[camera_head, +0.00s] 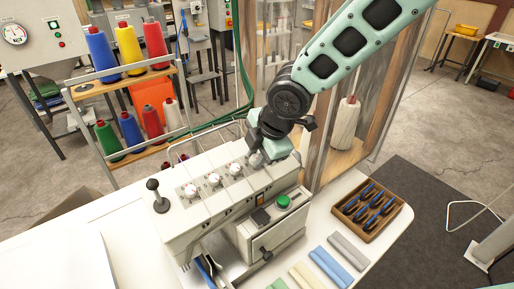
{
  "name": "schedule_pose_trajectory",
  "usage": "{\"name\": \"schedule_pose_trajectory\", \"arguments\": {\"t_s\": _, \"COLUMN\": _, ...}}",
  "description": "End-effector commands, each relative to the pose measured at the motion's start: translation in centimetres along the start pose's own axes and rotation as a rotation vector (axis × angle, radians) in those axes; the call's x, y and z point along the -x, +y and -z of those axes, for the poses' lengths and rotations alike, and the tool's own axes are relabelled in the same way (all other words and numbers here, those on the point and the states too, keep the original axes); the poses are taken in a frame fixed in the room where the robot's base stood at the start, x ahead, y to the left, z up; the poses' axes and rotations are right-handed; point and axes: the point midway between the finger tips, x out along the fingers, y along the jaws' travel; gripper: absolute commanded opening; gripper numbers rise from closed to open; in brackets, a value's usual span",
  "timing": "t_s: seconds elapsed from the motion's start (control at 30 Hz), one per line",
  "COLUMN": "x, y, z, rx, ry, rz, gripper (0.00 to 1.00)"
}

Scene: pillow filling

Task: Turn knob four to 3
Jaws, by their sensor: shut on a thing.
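A pale sewing machine (225,205) stands on the white table, with a row of white knobs on its upper face. Three of them show clearly: the leftmost knob (191,190), the one beside it (213,180) and a third (235,169). Knob four (256,160), the rightmost, is partly covered by my gripper (263,157). My gripper comes down from the upper right and is shut on this knob. The fingertips and the knob's dial marks are too small to read, so its setting cannot be told.
A black-knobbed lever (153,187) rises at the machine's left end. A wooden tray (368,211) of blue-handled tools and several folded cloths (331,267) lie at the right and front. Thread cones (128,43) stand on a rack behind. A wood-framed glass partition (375,110) stands close behind my arm.

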Motion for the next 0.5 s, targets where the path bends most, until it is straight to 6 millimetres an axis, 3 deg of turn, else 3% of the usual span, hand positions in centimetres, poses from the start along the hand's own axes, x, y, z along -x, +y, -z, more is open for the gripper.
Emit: {"name": "schedule_pose_trajectory", "arguments": {"t_s": 0.5, "x": 0.08, "y": 0.14, "z": -0.03, "rx": 0.185, "ry": 0.006, "rz": 0.012, "gripper": 0.0}}
